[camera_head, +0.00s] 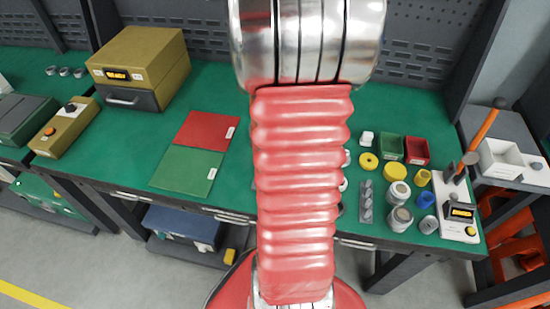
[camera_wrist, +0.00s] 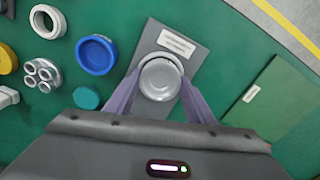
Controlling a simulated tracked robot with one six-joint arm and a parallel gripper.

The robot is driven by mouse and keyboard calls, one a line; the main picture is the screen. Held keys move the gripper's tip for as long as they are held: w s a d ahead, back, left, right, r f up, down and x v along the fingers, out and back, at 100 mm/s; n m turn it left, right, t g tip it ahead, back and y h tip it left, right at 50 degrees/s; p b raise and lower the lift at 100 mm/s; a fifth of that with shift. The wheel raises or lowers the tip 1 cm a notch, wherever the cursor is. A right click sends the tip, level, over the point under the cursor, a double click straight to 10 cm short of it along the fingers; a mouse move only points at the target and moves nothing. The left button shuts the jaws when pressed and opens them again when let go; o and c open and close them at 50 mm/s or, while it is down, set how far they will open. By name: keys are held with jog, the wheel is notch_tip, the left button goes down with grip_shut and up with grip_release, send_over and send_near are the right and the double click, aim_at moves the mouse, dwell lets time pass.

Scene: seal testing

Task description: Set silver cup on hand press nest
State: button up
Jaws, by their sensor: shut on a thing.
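The silver cup (camera_wrist: 160,78) is between the two fingers of my gripper (camera_wrist: 157,100) in the wrist view, and the gripper is shut on it. The cup looks upright, seen from above, over a grey plate (camera_wrist: 203,48) with a white label; I cannot tell whether it touches the plate. In the head view my arm hides the gripper and the held cup. A white-based device with a small display and an orange lever (camera_head: 458,210), which looks like the hand press, stands at the table's right end. Its nest cannot be made out.
In the wrist view a blue ring (camera_wrist: 95,55), a teal disc (camera_wrist: 87,97) and a white ring (camera_wrist: 47,20) lie left of the cup. A green mat (camera_head: 186,171) and a red mat (camera_head: 208,131) lie left of my arm. Jars and small bins (camera_head: 416,151) crowd the right.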

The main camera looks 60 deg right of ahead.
jog(key=shift+f, duration=0.3)
dwell(0.6)
jog(key=o, duration=1.2)
jog(key=shift+r, duration=0.1)
jog(key=shift+s+r, duration=0.15)
jog(key=shift+r, duration=2.25)
